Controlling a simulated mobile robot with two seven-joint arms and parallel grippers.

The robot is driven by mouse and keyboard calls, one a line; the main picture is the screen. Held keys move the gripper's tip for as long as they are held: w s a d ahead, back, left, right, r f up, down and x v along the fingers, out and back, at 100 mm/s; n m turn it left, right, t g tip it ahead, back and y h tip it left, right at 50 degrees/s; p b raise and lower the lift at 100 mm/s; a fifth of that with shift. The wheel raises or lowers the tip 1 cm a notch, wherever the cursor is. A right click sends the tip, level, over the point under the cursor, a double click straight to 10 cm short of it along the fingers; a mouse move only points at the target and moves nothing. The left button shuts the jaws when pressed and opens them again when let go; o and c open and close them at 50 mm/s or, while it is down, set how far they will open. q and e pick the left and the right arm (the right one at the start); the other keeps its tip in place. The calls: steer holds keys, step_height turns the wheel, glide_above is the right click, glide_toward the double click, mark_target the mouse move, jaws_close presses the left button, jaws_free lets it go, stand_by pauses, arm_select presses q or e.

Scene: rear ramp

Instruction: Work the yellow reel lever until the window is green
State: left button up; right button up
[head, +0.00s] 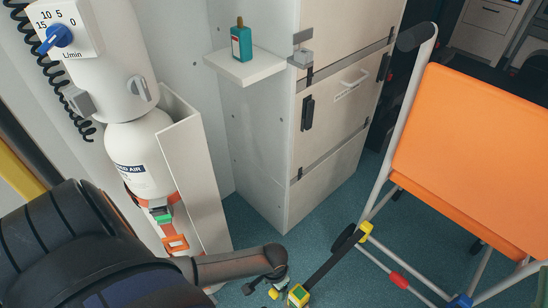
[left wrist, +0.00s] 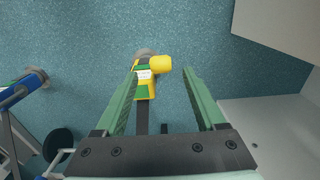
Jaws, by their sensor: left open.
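The yellow reel (head: 299,296) is low above the blue-green floor, near the bottom of the head view, with a dark strap (head: 328,268) running up to the chair frame. In the left wrist view the reel body (left wrist: 147,90) shows green areas and a white label. I cannot tell which part is the window. Its rounded yellow lever (left wrist: 160,64) sticks out to the right, ahead of the gap between my fingers. My left gripper (left wrist: 162,76) is open and empty, with green fingers either side of that gap. In the head view my left gripper (head: 279,282) is just left of the reel. My right gripper is not in view.
An orange-backed chair (head: 475,155) with a pale tube frame stands at right. A white cabinet (head: 340,100) and a small shelf (head: 245,66) with a teal bottle (head: 241,40) are behind. A white air cylinder (head: 140,155) stands at left. Floor shows between cabinet and chair.

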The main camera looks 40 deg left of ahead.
mark_target(274, 293)
arm_select(q)
step_height(274, 293, down, 6)
steer(key=b, duration=0.3)
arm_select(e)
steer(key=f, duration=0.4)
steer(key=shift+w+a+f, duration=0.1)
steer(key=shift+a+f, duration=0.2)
arm_select(q)
jaws_close()
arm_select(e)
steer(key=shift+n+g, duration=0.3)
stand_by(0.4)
